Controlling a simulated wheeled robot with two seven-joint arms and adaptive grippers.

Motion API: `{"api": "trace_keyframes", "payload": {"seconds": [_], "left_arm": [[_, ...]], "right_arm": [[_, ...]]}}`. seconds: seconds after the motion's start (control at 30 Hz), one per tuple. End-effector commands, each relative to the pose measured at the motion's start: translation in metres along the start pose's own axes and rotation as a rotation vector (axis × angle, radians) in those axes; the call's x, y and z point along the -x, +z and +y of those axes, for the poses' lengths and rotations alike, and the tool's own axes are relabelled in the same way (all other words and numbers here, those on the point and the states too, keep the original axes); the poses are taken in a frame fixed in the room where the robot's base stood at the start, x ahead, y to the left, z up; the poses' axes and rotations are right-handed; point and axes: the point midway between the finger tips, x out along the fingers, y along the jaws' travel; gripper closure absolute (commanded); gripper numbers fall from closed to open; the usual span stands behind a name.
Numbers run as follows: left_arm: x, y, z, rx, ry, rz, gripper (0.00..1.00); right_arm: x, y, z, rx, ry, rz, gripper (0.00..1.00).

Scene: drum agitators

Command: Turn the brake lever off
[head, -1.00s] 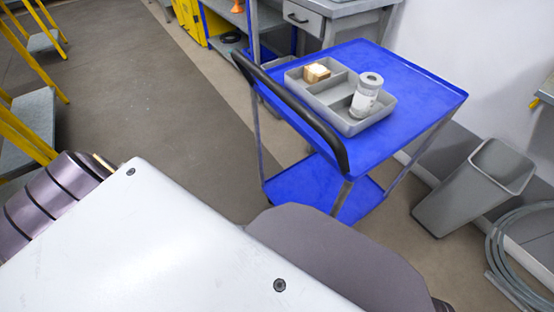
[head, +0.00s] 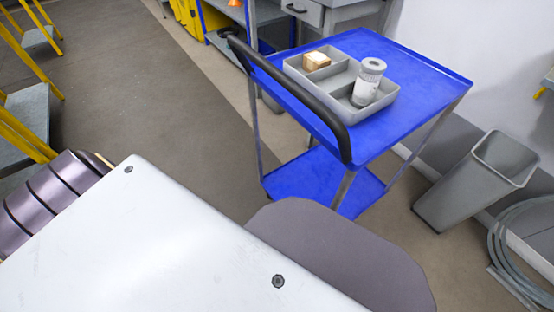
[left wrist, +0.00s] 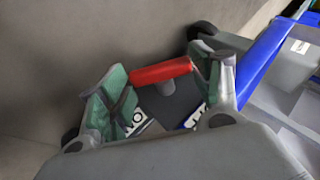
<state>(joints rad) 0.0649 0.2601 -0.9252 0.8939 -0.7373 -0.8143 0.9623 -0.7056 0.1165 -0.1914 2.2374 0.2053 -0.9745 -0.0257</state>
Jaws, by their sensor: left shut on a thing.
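The brake lever (left wrist: 160,72) is a short red bar on a dark grey stem, seen in the left wrist view. My left gripper (left wrist: 164,80) has green-padded fingers on either side of the red bar and is shut on it. A plate with black lettering (left wrist: 138,122) shows below the lever, partly hidden by a finger. The lever and both grippers are out of sight in the head view. My right gripper is in neither view.
A blue trolley (head: 420,75) with a black handle (head: 290,90) stands ahead. A grey bin (head: 478,182) and coiled hose (head: 505,250) are right. Open floor (head: 150,100) lies left.

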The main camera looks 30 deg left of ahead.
Motion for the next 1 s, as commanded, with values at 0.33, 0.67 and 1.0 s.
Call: {"api": "trace_keyframes", "payload": {"seconds": [0.33, 0.67, 1.0], "left_arm": [[-0.0002, 0.0016, -0.0001, 0.000, 0.000, -0.002, 0.14], [0.0000, 0.0003, -0.0001, 0.000, 0.001, -0.001, 0.14], [0.0051, -0.0017, -0.0036, 0.001, 0.001, 0.000, 0.14]], "right_arm": [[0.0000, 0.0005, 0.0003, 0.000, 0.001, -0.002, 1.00], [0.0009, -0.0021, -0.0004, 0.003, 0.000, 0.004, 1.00], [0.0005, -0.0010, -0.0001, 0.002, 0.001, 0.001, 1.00]]}}
